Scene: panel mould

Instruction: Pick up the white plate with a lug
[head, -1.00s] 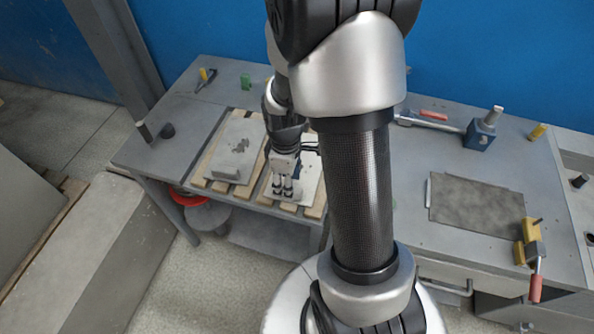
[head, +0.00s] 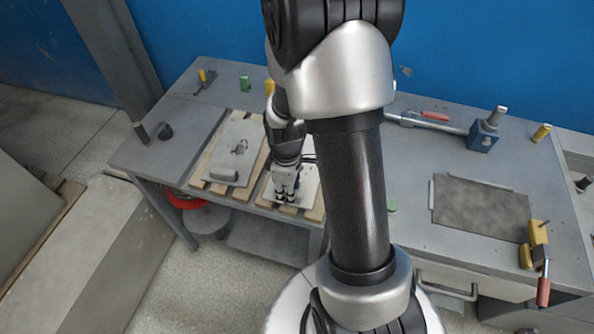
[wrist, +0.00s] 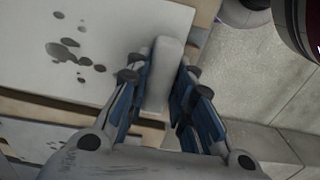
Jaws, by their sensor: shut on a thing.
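The white plate (head: 307,188) lies on pale wooden slats at the left of the bench, partly hidden by my gripper (head: 286,196) and arm in the head view. In the wrist view the white plate (wrist: 100,35) fills the upper left and has dark spots on its face. Its pale lug (wrist: 163,70) stands between the blue-padded fingers of my gripper (wrist: 160,78). The fingers are shut on the lug from both sides. I cannot tell whether the plate is clear of the slats.
A second, greyer plate (head: 240,140) with a lug (head: 224,173) lies close on the left.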

